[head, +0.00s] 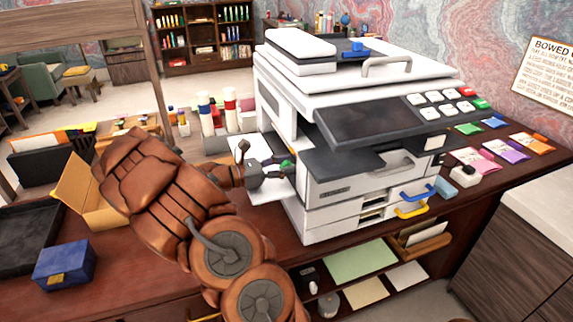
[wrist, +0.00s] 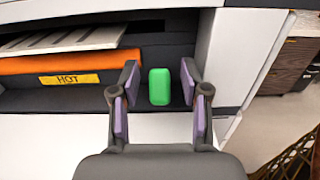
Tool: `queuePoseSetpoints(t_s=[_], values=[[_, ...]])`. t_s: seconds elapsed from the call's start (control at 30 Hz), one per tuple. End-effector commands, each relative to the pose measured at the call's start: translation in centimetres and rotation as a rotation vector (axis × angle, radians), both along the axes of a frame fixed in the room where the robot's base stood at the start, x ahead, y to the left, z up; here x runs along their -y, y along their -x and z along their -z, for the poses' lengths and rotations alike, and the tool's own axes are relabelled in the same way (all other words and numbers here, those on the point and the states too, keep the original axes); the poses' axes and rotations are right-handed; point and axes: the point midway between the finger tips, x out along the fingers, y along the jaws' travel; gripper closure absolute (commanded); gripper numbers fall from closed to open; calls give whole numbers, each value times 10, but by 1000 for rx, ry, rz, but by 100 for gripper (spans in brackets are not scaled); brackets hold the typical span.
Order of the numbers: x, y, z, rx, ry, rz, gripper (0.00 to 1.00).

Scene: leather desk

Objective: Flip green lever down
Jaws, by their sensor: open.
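The green lever (wrist: 159,86) is a small rounded upright block inside the printer's dark side opening in the wrist view. My gripper (wrist: 160,84) is open, with one finger to the left of the lever and the other to its right. Gaps show between the lever and both fingertips. In the head view my gripper (head: 280,168) is at the left side of the white printer (head: 300,90), and a bit of the green lever (head: 287,164) shows there. The lever's base is hard to make out.
An orange roller (wrist: 60,64) with a yellow HOT label (wrist: 70,79) lies left of the lever. The printer's white side wall (wrist: 245,55) stands close on the right.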

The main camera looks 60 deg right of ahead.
Motion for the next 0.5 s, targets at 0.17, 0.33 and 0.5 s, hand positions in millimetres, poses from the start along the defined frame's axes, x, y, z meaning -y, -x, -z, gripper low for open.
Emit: queuePoseSetpoints(t_s=[0.17, 0.33, 0.5], values=[[-12, -13, 0, 1, -1, -6, 54], [-36, -35, 0, 0, 1, -5, 54], [-59, -58, 1, 3, 0, -5, 54]])
